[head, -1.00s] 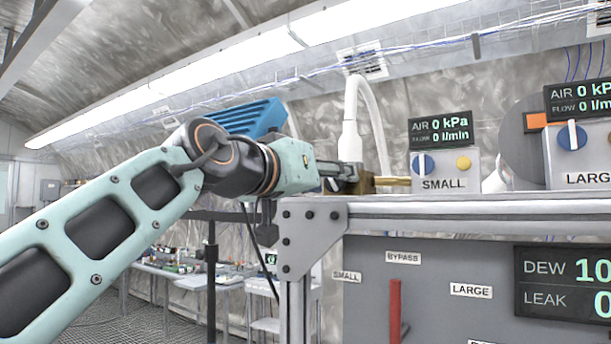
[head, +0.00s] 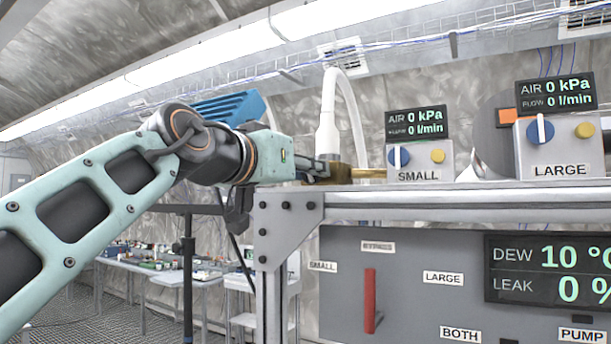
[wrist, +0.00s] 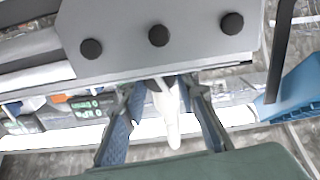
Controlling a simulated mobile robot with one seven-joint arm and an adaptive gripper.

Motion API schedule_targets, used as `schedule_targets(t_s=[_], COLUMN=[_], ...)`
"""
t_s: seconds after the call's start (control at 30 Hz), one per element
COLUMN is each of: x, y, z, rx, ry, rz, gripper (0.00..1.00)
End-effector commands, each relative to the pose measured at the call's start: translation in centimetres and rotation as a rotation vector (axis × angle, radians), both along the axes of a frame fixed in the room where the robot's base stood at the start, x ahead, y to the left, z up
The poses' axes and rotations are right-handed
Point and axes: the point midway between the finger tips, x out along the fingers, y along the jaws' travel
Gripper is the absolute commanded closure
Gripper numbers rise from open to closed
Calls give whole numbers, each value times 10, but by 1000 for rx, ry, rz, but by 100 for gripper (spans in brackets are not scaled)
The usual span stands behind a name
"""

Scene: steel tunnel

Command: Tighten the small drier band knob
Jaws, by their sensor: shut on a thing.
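My gripper (head: 317,170) is at the upper left corner of the steel bench in the head view, pointing right. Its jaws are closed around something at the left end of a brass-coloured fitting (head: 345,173). The held part, at the place of the small drier band knob, is mostly hidden by the fingers. In the wrist view the two blue-grey fingers of my gripper (wrist: 158,88) reach under a grey plate, with a white tapered part (wrist: 167,115) seen between them. The SMALL box (head: 418,162), with a blue and a yellow knob, stands right of the fitting.
A white hose (head: 327,120) rises behind the fitting. The LARGE box (head: 560,150) stands further right. A panel with a red lever (head: 370,300) hangs below the bench top (head: 450,199). A blue object (head: 228,108) shows behind my arm.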

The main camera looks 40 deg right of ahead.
Motion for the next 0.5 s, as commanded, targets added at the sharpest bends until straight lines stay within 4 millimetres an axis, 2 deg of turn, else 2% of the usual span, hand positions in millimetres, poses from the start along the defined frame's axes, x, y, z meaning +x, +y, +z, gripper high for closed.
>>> schedule_targets(t_s=[0.2,0.5], x=[-1,-1], y=[0,0], z=[-1,0], rx=[48,54], ry=[-120,-133], rz=[-1,0], gripper=[97,97])
